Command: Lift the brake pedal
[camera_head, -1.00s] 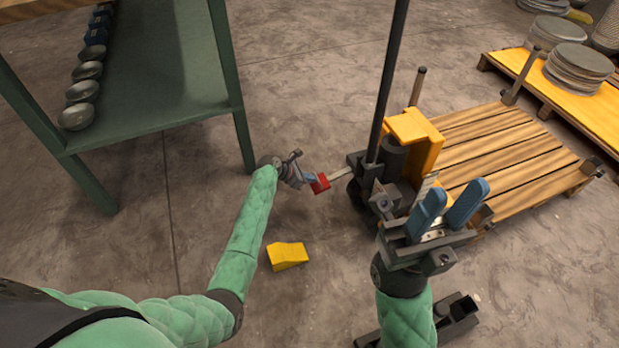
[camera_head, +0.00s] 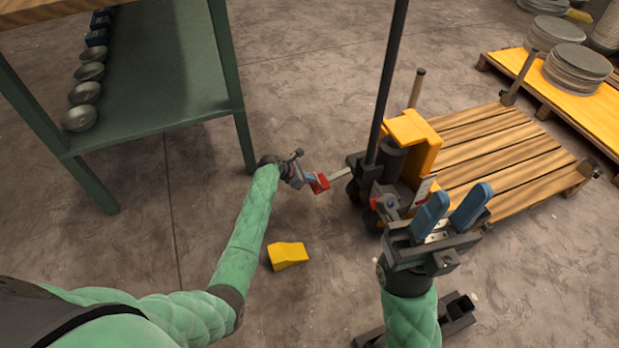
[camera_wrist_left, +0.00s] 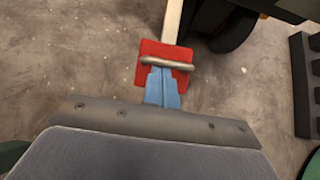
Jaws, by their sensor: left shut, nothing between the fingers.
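The red brake pedal (camera_head: 319,184) is at the end of a pale metal arm (camera_head: 341,173) on the left side of the pallet jack (camera_head: 411,127). In the left wrist view the red pedal (camera_wrist_left: 151,57) has a grey bar (camera_wrist_left: 166,63) across it. My left gripper (camera_head: 309,178) is shut and empty at the pedal's near edge. Its blue fingertips (camera_wrist_left: 160,76) reach up to the bar; I cannot tell whether they touch it or lie under it. My right gripper (camera_head: 453,208) is open and empty, in front of the jack's body.
A yellow wedge (camera_head: 288,255) lies on the floor near my left forearm. A green shelf (camera_head: 160,120) with several bowls (camera_head: 85,93) stands at the left. A wooden pallet (camera_head: 505,150) is behind the jack.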

